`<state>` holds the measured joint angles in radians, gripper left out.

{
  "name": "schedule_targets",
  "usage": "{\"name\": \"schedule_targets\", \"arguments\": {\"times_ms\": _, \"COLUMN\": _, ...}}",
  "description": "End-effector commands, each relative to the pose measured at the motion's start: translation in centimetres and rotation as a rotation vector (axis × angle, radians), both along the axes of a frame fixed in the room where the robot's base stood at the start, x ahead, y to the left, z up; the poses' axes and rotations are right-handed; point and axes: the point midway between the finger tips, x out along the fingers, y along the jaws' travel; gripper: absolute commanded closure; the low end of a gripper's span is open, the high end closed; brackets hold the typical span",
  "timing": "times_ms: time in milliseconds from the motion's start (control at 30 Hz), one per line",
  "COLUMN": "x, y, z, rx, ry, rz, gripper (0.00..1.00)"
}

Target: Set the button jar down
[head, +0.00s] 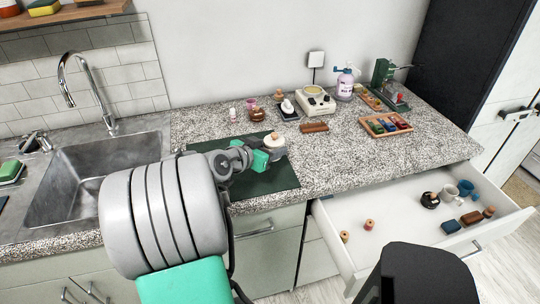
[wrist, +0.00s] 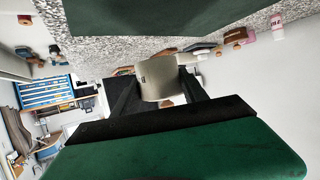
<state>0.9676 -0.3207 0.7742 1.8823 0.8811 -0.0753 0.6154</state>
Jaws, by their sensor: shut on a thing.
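The button jar (head: 274,139) is a pale, cream-coloured jar, seen small at the far part of the dark green mat (head: 270,180) on the counter. In the wrist view the jar (wrist: 158,78) shows as a whitish cylinder between two black fingers. My gripper (head: 270,148), teal at its body, is shut on the jar, reaching over the mat from the front left. The wrist view is upside down, with the mat (wrist: 130,20) at its top. I cannot tell whether the jar's base touches the mat. My gripper hides part of the jar in the head view.
Behind the mat stand several small items, a cream appliance (head: 315,101) and a brown block (head: 314,127). A wooden tray (head: 365,125) of coloured pieces is to the right. The sink (head: 95,175) is left. An open drawer (head: 400,240) juts out at front right. The mat's front right is clear.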

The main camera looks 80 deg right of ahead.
Motion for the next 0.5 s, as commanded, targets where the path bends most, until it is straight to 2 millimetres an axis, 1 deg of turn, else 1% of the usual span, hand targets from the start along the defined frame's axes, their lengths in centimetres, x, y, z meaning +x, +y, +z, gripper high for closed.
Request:
{"name": "schedule_targets", "arguments": {"times_ms": 33, "x": 0.2, "y": -0.8, "z": -0.9, "rx": 0.001, "ry": 0.002, "rz": -0.001, "gripper": 0.98}}
{"name": "schedule_targets", "arguments": {"times_ms": 100, "x": 0.6, "y": -1.5, "z": -1.7, "rx": -0.002, "ry": 0.000, "rz": -0.001, "gripper": 0.98}}
{"name": "schedule_targets", "arguments": {"times_ms": 267, "x": 1.0, "y": -2.6, "z": -3.2, "rx": -0.002, "ry": 0.000, "rz": 0.000, "gripper": 0.98}}
{"name": "schedule_targets", "arguments": {"times_ms": 400, "x": 1.0, "y": -2.5, "z": -5.5, "rx": 0.001, "ry": 0.002, "rz": 0.000, "gripper": 0.98}}
{"name": "schedule_targets", "arguments": {"times_ms": 500, "x": 1.0, "y": -2.5, "z": -6.0, "rx": -0.006, "ry": -0.001, "rz": 0.001, "gripper": 0.98}}
